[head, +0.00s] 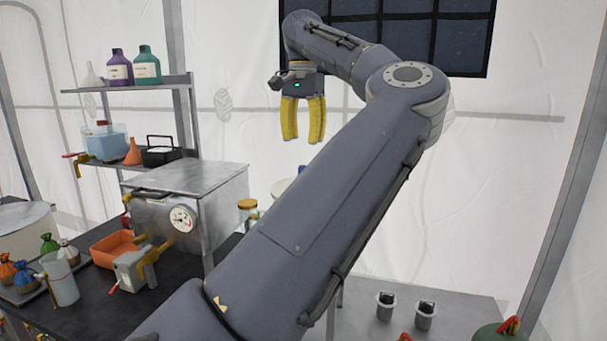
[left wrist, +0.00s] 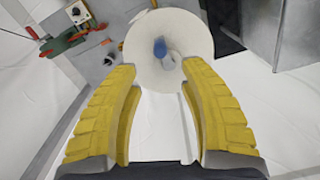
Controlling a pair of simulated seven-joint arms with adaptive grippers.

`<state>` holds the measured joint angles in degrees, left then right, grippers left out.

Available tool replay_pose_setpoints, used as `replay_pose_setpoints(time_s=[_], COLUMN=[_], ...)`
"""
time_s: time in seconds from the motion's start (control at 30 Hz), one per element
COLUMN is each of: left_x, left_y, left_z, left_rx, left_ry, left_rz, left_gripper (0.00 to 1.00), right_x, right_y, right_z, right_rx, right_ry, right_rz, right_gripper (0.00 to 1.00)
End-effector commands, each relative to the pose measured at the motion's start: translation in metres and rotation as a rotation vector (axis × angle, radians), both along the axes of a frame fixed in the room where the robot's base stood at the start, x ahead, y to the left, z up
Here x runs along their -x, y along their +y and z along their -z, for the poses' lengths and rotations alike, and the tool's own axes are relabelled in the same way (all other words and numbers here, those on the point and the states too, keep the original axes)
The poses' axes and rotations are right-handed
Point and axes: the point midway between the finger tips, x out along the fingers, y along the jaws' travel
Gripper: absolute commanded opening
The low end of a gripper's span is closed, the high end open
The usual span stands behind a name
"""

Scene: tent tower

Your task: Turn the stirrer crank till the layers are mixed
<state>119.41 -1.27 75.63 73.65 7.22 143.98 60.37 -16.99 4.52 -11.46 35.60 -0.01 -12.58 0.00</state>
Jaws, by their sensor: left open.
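My left gripper (head: 302,138) hangs fingers down, high in front of the white tent wall, with its yellow fingers apart and nothing between them. In the left wrist view a pale round vessel or lid (left wrist: 142,62) lies beyond the fingertips. A blue knob (left wrist: 160,48) and a short grey piece stand on it, perhaps the stirrer crank's handle. The fingers appear apart from it. In the head view only a pale edge (head: 283,187) shows behind my arm, probably the same vessel; its crank and any layers are hidden there. My right gripper is not in view.
A metal box with a gauge (head: 182,219) stands on the dark bench, by an orange tray (head: 112,248). A shelf (head: 130,86) holds bottles. Two grey cups (head: 424,315) stand on a low surface.

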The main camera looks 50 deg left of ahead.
Motion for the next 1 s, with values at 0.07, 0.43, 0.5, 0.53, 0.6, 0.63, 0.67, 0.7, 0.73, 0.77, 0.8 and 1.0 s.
replay_pose_setpoints(time_s=[0.07,0.43,0.5,0.53,0.6,0.63,0.67,0.7,0.73,0.77,0.8,1.0], left_x=[0.001,0.0,0.0,0.0,0.0,0.0,0.0,0.0,0.0,0.0,0.0,0.0], left_y=[0.0,0.0,0.0,0.0,0.0,0.0,0.0,0.0,0.0,0.0,0.0,0.0], left_z=[0.016,0.074,0.081,0.084,0.089,0.091,0.092,0.094,0.095,0.096,0.097,0.098], left_rx=[0.0,-0.002,-0.002,-0.001,-0.001,-0.001,-0.002,-0.002,-0.002,-0.002,-0.002,-0.002], left_ry=[0.003,0.001,0.002,0.001,-0.001,0.0,0.001,0.001,0.001,0.001,0.0,0.0], left_rz=[-0.003,-0.001,0.0,0.0,0.0,0.0,0.001,0.001,0.001,0.001,0.001,0.001], left_gripper=[0.43,0.43,0.43,0.43,0.43,0.43,0.43,0.43,0.43,0.43,0.43,0.43], right_x=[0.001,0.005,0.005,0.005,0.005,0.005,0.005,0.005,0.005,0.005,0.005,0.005], right_y=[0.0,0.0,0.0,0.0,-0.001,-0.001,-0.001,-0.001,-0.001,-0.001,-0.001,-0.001], right_z=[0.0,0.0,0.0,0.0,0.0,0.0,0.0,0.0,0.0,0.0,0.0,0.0], right_rx=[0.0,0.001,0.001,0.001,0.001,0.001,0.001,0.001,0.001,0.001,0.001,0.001], right_ry=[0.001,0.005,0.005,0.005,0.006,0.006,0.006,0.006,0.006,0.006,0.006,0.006], right_rz=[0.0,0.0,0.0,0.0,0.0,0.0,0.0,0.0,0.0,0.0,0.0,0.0], right_gripper=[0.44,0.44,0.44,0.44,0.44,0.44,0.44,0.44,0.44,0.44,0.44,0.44])
